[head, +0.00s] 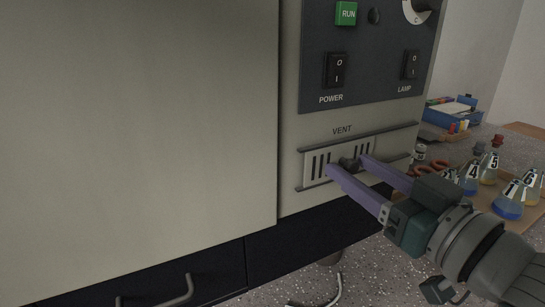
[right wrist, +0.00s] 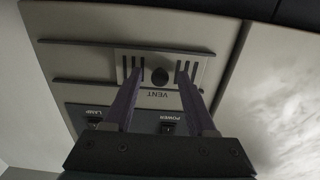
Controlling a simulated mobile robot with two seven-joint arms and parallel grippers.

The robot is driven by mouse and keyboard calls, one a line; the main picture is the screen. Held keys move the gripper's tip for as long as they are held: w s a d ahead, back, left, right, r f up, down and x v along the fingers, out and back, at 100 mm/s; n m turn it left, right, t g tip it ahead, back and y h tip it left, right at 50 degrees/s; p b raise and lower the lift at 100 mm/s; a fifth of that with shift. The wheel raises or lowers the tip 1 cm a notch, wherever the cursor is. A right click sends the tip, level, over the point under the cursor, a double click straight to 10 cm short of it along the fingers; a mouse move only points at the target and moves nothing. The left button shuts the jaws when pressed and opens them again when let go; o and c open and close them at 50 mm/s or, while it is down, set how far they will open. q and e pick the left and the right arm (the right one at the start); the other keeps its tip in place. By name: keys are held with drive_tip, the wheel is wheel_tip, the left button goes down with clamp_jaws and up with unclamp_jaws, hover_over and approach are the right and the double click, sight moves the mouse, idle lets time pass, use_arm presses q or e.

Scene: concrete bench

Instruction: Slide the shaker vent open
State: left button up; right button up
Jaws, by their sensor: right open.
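The shaker vent (head: 317,166) is a pale slotted plate between two dark horizontal rails on the front panel, under the VENT label. It sits toward the left part of the rails, with bare panel to its right. A dark round knob (head: 347,163) stands on the plate; the knob also shows in the right wrist view (right wrist: 160,76). My right gripper (head: 348,164) is at the vent, its two purple fingers open on either side of the knob. In the right wrist view the fingers (right wrist: 158,80) are apart, with gaps to the knob. Contact cannot be told. My left gripper is out of view.
Above the vent is a dark control panel (head: 365,95) with a green RUN button, POWER and LAMP switches and a dial. Numbered flasks (head: 509,202) with coloured liquid stand at the right. A blue box (head: 452,109) lies behind. A drawer handle (head: 180,292) juts out below.

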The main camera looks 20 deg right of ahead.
clamp_jaws()
idle(0.4)
idle(1.0)
